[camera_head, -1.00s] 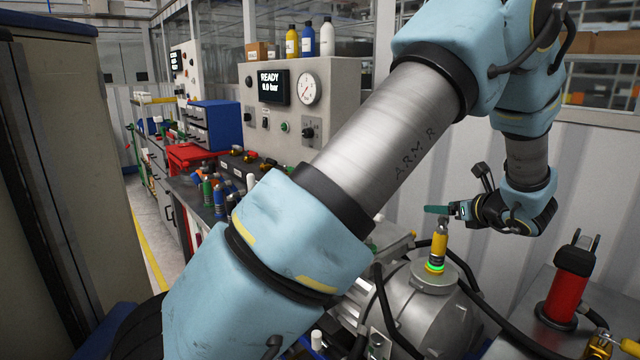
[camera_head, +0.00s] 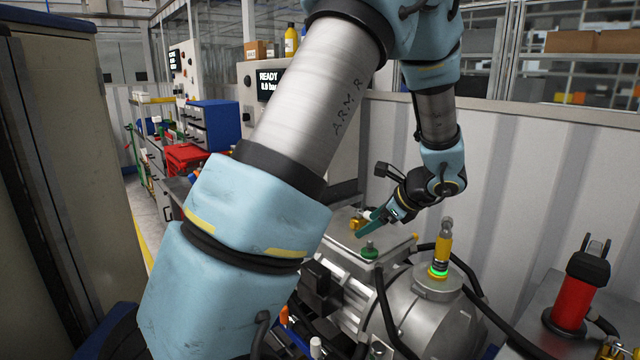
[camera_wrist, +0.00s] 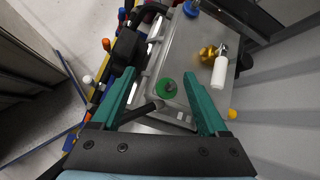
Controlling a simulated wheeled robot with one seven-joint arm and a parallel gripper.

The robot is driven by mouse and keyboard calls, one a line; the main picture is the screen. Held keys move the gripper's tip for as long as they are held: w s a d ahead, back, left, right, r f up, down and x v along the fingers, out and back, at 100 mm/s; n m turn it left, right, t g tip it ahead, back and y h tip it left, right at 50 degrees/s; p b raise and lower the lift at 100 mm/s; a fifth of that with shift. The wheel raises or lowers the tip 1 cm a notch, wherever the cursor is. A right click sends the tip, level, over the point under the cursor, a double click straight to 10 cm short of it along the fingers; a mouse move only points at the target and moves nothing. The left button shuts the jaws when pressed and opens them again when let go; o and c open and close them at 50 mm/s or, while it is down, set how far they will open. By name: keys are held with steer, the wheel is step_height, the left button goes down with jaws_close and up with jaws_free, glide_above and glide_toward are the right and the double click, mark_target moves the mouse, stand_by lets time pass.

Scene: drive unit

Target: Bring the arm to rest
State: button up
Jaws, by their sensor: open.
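My gripper (camera_head: 372,226) is above the grey drive unit housing (camera_head: 338,238) in the head view, with its green fingers tilted down to the left. In the wrist view my gripper (camera_wrist: 158,98) has its two green fingers spread wide, with nothing held between them.
A yellow sensor with a lit green ring (camera_head: 441,250) stands upright on the motor's round casing (camera_head: 440,310). A red tool (camera_head: 572,295) stands on the right bench. In the wrist view, a brass fitting with a white cylinder (camera_wrist: 219,70) is beyond the right finger. Black cables surround the unit.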

steer(key=s+a+f+n+g+h, duration=0.1)
steer(key=s+a+n+g+h, duration=0.4)
steer(key=s+a+n, duration=1.1)
steer(key=a+n+h, duration=0.1)
steer(key=a+n, duration=0.1)
steer(key=n, duration=0.5)
steer(key=shift+a+b, duration=0.35)
steer(key=shift+b, duration=0.05)
